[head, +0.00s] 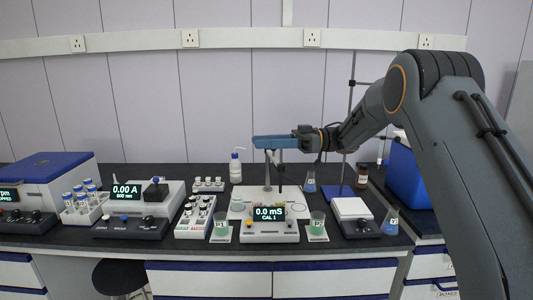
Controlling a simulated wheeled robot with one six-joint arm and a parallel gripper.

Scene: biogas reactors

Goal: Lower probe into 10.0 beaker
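My gripper (275,142) reaches in from the right, its blue fingers level above the meter; their gap cannot be made out. A thin dark probe (281,184) hangs upright just below the fingers, beside a pale stand post (267,172). Its top is hidden at the fingers, so I cannot tell whether it is gripped. The meter (268,229) reads "0.0 mS CAL 1". Beakers with greenish liquid stand left (221,228) and right (317,225) of it. Their labels are too small to read, so I cannot tell which is 10.0. The probe tip is above and between them.
A wash bottle (235,169) and small jars stand behind the meter. A tall rod stand (350,110), a balance (352,210) and flasks (390,222) are to the right. A vial rack (194,216) and a photometer (140,205) are to the left.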

